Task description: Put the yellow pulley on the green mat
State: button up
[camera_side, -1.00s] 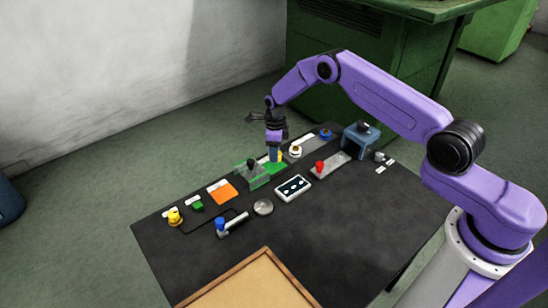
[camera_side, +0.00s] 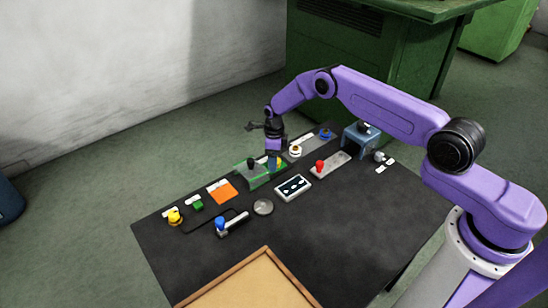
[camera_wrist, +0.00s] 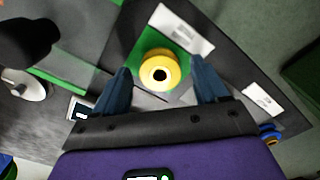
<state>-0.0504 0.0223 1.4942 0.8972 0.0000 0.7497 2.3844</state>
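The yellow pulley (camera_wrist: 160,72), a round spool with a dark centre hole, lies over the green mat (camera_wrist: 183,38) in the wrist view. In the side view my gripper (camera_side: 273,165) points down close above the mat area.
A clear green-edged guard with a black knob (camera_side: 251,163) stands just left of my gripper. Another yellow piece (camera_side: 174,216) stands far left. The table's front right is clear.

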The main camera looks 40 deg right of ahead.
notch_tip(320, 180, up, 12)
jog(key=s+a+r+n, duration=0.6)
jog(key=s+r+n, duration=0.2)
jog(key=s+n, duration=0.1)
jog(key=s+a+r+n, duration=0.6)
jog(key=s+r+n, duration=0.3)
jog(key=n, duration=0.1)
jog(key=s+d+r+n, duration=0.1)
jog(key=s+d+n, duration=0.2)
jog(key=s+n, duration=0.4)
jog(key=s+d+r+n, duration=0.1)
jog(key=s+d+n, duration=0.2)
jog(key=s, duration=0.9)
jog(key=s+d+r+n, duration=0.2)
jog(key=s+n, duration=0.7)
jog(key=n, duration=0.1)
jog(key=shift+s+d+n, duration=0.3)
jog(key=shift+d, duration=0.1)
